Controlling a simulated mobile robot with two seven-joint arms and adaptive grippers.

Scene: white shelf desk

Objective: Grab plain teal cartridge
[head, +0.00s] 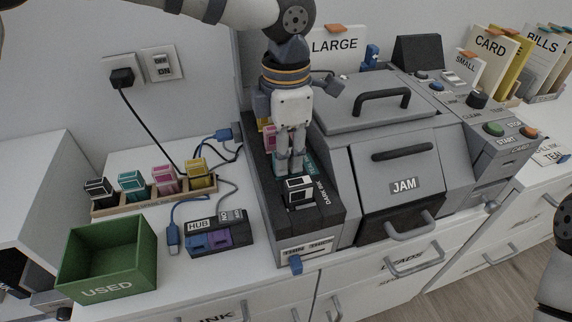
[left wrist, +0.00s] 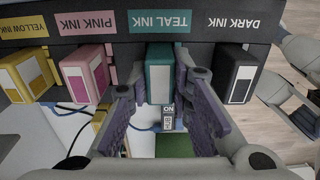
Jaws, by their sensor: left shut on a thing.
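My left gripper (head: 290,162) reaches down over the ink slots of the dark printer module. In the left wrist view the left gripper (left wrist: 162,78) has its fingers on both sides of a teal cartridge (left wrist: 158,66) and is shut on it. This cartridge sits at the slot labelled TEAL INK, with a pale label on its face. In the head view only a bit of teal shows behind the fingers. Another teal cartridge (head: 132,185) with a dark patterned face stands in the wooden rack (head: 146,203). My right arm shows at the right edge, its gripper out of sight.
Yellow (left wrist: 29,73), pink (left wrist: 85,74) and dark (left wrist: 238,77) cartridges sit in neighbouring slots close beside the fingers. A green USED bin (head: 107,270) and a hub (head: 219,236) with cables stand left of the printer. The printer's JAM cover (head: 401,205) is right of the slots.

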